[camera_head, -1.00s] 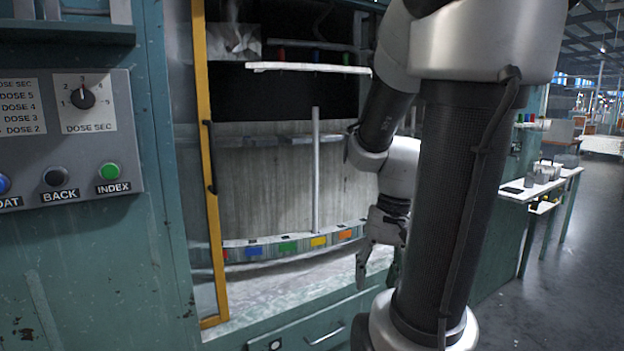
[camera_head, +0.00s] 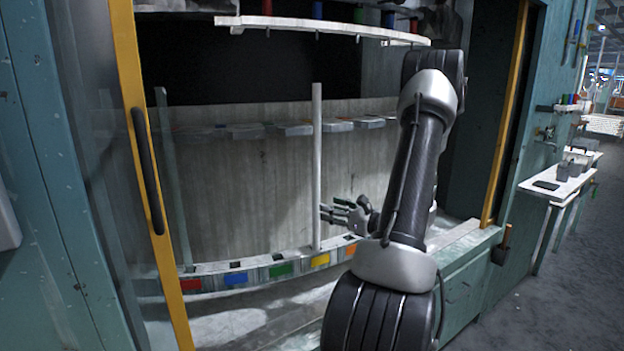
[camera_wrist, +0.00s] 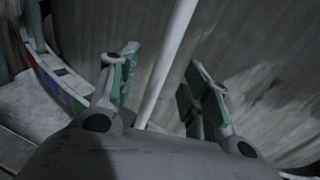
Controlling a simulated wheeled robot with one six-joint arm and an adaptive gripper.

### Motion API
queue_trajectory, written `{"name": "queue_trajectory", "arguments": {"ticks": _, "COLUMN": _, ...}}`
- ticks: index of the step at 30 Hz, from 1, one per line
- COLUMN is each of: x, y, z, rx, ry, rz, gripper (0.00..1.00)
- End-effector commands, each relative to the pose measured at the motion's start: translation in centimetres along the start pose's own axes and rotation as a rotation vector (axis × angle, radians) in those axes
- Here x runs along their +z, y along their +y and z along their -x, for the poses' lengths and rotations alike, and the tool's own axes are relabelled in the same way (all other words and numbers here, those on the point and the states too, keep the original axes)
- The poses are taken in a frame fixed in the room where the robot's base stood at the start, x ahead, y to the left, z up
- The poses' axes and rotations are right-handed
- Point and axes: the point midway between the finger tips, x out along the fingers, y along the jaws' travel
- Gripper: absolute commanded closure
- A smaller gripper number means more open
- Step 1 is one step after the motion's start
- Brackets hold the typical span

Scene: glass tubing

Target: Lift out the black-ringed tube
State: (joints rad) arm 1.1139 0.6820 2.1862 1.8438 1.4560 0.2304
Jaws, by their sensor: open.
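My gripper (camera_head: 329,213) is open, low down and just right of the tube in the head view. In the wrist view the tube (camera_wrist: 168,62) runs up between the two green-padded fingers of my gripper (camera_wrist: 158,80). There is a gap on each side, and the tube's foot is hidden there by my gripper's body.
The curved ledge (camera_head: 210,268) carries colored patches along its front. An upper white shelf (camera_head: 330,29) with colored pieces hangs above. A yellow-edged door frame with a black handle (camera_head: 147,170) borders the opening on the left, another yellow post (camera_head: 506,110) on the right.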

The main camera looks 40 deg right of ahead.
Motion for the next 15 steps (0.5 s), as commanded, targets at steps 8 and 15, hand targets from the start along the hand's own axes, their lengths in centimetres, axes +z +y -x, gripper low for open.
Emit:
{"name": "queue_trajectory", "arguments": {"ticks": 8, "x": 1.0, "y": -0.7, "z": -2.2, "rx": -0.024, "ry": -0.039, "rz": -0.033, "gripper": 0.52}}
{"name": "queue_trajectory", "arguments": {"ticks": 15, "x": 1.2, "y": -0.8, "z": -5.7, "rx": -0.023, "ry": -0.038, "rz": -0.033, "gripper": 0.52}}
